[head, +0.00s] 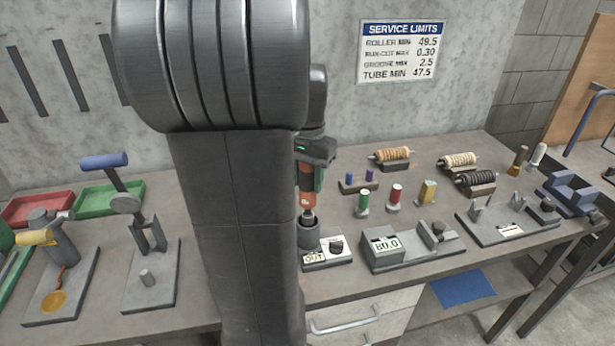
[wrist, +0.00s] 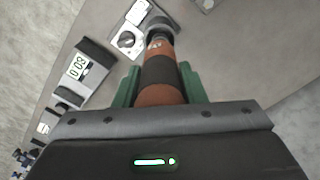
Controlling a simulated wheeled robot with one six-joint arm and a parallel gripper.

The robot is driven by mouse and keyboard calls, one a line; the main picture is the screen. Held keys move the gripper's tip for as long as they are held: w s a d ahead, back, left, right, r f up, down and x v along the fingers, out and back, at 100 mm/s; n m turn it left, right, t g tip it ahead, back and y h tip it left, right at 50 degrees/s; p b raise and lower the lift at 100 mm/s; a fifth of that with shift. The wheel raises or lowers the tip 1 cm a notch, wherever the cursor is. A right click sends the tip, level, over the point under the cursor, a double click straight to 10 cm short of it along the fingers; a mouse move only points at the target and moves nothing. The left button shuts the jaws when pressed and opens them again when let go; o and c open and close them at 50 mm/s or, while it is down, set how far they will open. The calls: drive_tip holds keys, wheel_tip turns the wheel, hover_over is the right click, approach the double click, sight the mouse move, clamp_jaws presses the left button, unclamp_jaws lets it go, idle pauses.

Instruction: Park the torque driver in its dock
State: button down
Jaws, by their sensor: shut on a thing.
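The torque driver (head: 306,198), with an orange and black grip, hangs roughly upright in my gripper (head: 309,178). The green fingers are shut on its grip; the wrist view shows one finger on each side of the driver (wrist: 162,72). Its narrow lower end is at the mouth of the dark round dock cup (head: 308,236). The cup also shows at the driver's far end in the wrist view (wrist: 162,28). I cannot tell how deep the tip sits, or whether it touches the cup.
A small panel (head: 338,252) with a knob and a label reading OUT adjoins the cup. Colored bottles (head: 363,203) and rollers (head: 390,155) stand behind. My arm hides the bench's middle left.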

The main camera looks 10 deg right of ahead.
sight(308, 202)
drive_tip(key=shift+f+b, duration=2.3)
drive_tip(key=shift+f, duration=1.3)
idle(2.8)
drive_tip(key=c, duration=0.8)
unclamp_jaws()
drive_tip(key=shift+f, duration=0.1)
wheel_tip(308, 202, up, 14)
